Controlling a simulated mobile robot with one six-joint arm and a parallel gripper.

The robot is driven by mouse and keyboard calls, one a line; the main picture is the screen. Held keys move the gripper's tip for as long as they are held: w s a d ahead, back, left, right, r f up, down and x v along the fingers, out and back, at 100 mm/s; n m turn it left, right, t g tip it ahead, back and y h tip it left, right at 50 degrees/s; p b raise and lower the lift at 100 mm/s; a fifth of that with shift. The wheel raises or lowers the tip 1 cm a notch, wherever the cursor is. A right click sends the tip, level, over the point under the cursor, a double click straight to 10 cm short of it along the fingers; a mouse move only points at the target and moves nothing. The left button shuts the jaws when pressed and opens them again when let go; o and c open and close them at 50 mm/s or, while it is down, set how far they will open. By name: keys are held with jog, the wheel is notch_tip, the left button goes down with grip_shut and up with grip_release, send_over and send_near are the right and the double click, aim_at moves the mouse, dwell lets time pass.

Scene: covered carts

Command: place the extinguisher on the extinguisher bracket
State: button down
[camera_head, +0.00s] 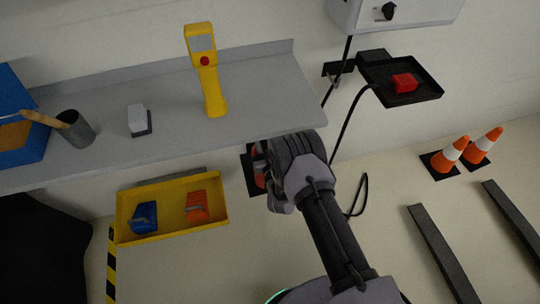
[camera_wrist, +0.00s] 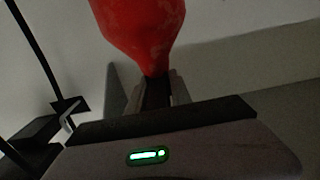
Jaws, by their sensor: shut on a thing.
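The red extinguisher (camera_wrist: 140,28) fills the upper middle of the wrist view, its body narrowing down to my gripper (camera_wrist: 156,92). My gripper is shut on this narrow end. In the head view, a small red part of the extinguisher (camera_head: 259,166) shows beside my gripper, just below the shelf's front edge; my wrist hides the rest. A dark plate (camera_head: 249,180) shows behind it at the wall and may be the extinguisher bracket. I cannot tell whether the extinguisher touches it.
A grey shelf (camera_head: 100,155) overhangs on the left, bearing a yellow handheld device (camera_head: 210,80). A yellow bin (camera_head: 150,195) hangs below. A black tray (camera_head: 405,92) with a red block and cables are right of my arm. Orange cones (camera_head: 452,150) stand farther right.

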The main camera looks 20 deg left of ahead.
jog(key=shift+x, duration=1)
notch_tip(320, 180, down, 4)
jog(key=b, duration=0.3)
jog(key=shift+a+r, duration=0.15)
jog(key=shift+r, duration=0.2)
jog(key=c, duration=1.2)
grip_release()
jog(key=shift+s+f, duration=0.1)
jog(key=shift+f, duration=0.05)
jog(key=shift+o, duration=0.2)
jog(key=shift+s+p, duration=0.2)
jog(key=shift+p, duration=0.1)
jog(key=p+v, duration=0.6)
jog(key=v, duration=0.5)
jog(key=shift+s+d, duration=0.25)
jog(key=shift+s, duration=0.05)
